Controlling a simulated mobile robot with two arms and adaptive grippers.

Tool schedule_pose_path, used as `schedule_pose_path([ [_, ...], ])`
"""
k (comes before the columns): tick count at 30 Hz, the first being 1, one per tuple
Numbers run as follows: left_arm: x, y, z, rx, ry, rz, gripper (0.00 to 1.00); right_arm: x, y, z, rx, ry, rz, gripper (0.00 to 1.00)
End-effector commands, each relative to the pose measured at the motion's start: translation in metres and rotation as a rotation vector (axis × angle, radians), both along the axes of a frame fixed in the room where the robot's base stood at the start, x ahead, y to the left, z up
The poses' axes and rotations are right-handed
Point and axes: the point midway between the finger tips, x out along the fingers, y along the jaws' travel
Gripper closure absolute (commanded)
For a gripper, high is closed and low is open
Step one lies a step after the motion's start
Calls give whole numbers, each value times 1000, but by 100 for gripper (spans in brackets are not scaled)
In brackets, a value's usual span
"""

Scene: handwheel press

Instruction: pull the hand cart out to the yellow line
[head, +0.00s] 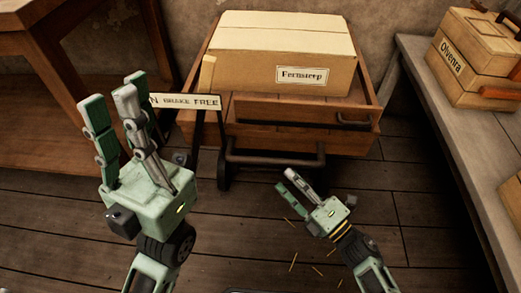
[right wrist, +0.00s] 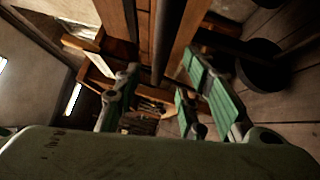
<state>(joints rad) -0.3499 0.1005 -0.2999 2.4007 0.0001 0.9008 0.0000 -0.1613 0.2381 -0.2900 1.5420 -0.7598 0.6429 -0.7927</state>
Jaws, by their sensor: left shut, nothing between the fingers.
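The wooden hand cart (head: 300,140) stands at the back centre of the head view, with a dark bar handle (head: 275,161) low on its front. A white sign reading "BRAKE FREE" (head: 195,102) is at its left, its left end hidden by my left gripper. My left gripper (head: 116,92) is shut and empty, raised left of the cart. My right gripper (head: 287,178) is open, low in front of the bar; in the right wrist view its fingers (right wrist: 165,88) are apart, with a dark bar (right wrist: 166,45) beyond; contact is unclear. I cannot make out a clear yellow line.
A cardboard box labelled "Fernsteep" (head: 285,55) rides on the cart. A wooden table (head: 40,65) stands at the left. A bench (head: 440,100) at the right bears a wooden box (head: 475,60). Short yellow marks (head: 293,263) lie on the plank floor, which is otherwise clear in front.

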Motion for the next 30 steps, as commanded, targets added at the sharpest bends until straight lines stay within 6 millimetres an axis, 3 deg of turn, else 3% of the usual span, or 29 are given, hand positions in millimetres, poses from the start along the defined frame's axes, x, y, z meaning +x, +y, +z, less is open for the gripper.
schedule_pose_path([
  [15, 2, -1, -9, 2, -17, 1, 100, 47, 47, 6, -6, -1, -1, 63],
  [27, 3, -1, -6, 4, -25, 1, 100, 54, 55, 9, -6, 1, -1, 63],
  [30, 3, -1, -6, 4, -25, 1, 100, 54, 55, 9, -6, 1, -1, 70],
])
